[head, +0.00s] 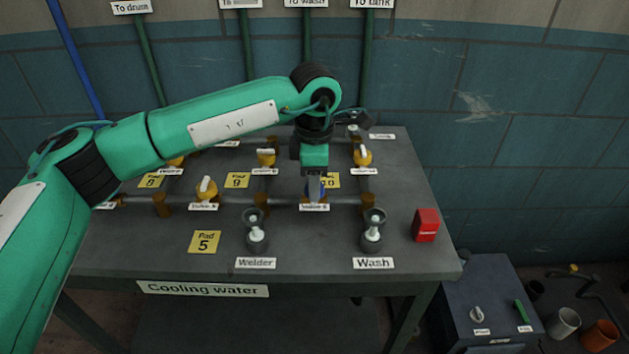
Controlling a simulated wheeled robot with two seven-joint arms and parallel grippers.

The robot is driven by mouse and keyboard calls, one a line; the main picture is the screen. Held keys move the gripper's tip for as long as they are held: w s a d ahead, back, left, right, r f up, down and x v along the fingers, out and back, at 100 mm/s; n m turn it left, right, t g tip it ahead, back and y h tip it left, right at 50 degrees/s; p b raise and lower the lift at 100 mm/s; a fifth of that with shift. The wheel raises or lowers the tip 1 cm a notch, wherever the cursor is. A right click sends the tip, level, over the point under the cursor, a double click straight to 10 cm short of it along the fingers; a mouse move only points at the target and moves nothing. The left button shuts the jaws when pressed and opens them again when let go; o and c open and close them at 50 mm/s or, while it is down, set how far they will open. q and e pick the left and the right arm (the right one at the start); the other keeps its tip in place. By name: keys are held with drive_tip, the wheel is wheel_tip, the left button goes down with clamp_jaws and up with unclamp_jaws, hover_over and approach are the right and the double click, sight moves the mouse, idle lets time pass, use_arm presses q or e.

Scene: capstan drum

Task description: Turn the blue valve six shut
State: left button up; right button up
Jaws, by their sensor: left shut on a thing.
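The blue valve (309,192) sits on the front pipe of the grey cooling water table, just above a small white label that is hard to read. My left gripper (314,188) points down onto it from above and is shut on it. The gripper hides most of the valve, so its handle angle cannot be told. My right gripper is not in view.
The Welder (256,234) and Wash (373,232) fittings stand in front, with a red block (425,225) at right. Yellow cards lie between.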

use_arm(q)
drive_tip(key=o, duration=1)
wheel_tip(320, 180, up, 14)
drive_tip(key=shift+f, duration=0.1)
